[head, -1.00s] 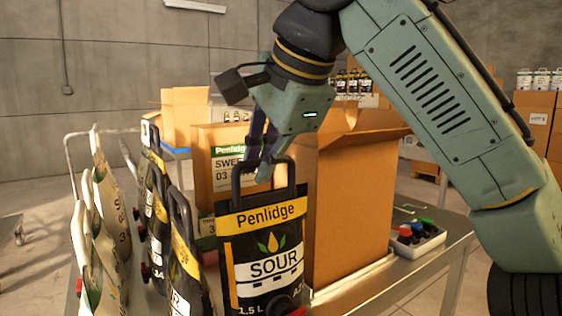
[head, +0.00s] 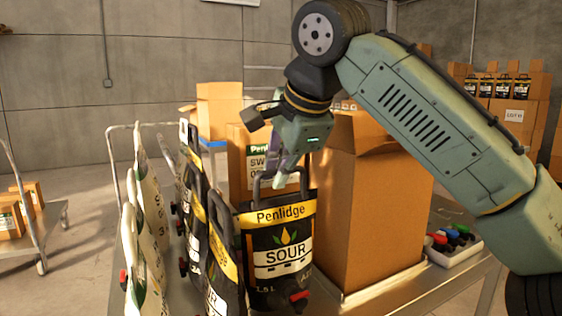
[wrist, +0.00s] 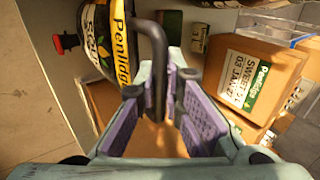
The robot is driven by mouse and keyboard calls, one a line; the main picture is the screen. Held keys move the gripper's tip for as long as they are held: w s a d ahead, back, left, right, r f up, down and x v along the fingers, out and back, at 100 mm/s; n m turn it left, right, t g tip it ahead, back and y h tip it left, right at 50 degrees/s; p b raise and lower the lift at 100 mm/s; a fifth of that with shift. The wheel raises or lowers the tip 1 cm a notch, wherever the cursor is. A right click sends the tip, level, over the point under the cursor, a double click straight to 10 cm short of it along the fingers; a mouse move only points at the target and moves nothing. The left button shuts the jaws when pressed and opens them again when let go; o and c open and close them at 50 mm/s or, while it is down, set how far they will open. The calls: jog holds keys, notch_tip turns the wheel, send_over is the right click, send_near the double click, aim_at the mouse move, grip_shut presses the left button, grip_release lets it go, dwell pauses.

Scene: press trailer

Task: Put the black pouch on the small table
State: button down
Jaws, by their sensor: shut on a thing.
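The black pouch (head: 280,252), labelled Penlidge SOUR with a yellow band and a red tap, hangs upright by its dark loop handle. My gripper (head: 285,182) is shut on that handle, above the pouch. In the wrist view the handle passes between the purple-padded fingers of my gripper (wrist: 165,105), and the pouch (wrist: 103,40) shows at the upper left. A metal table (head: 455,272) stands below and to the right. Whether the pouch's base touches anything is hidden at the lower frame edge.
Several more black pouches (head: 192,215) and white pouches (head: 150,245) stand close on the left. A tall open carton (head: 370,220) is right beside the held pouch. A white tray of coloured caps (head: 450,252) sits on the table. A cart with boxes (head: 35,205) is at far left.

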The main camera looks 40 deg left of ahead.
jog(key=shift+f, duration=0.9)
jog(key=c, duration=1.7)
grip_release()
jog(key=shift+f, duration=0.1)
jog(key=shift+s, duration=0.1)
jog(key=shift+r, duration=0.25)
jog(key=v, duration=1.2)
jog(key=shift+f, duration=0.1)
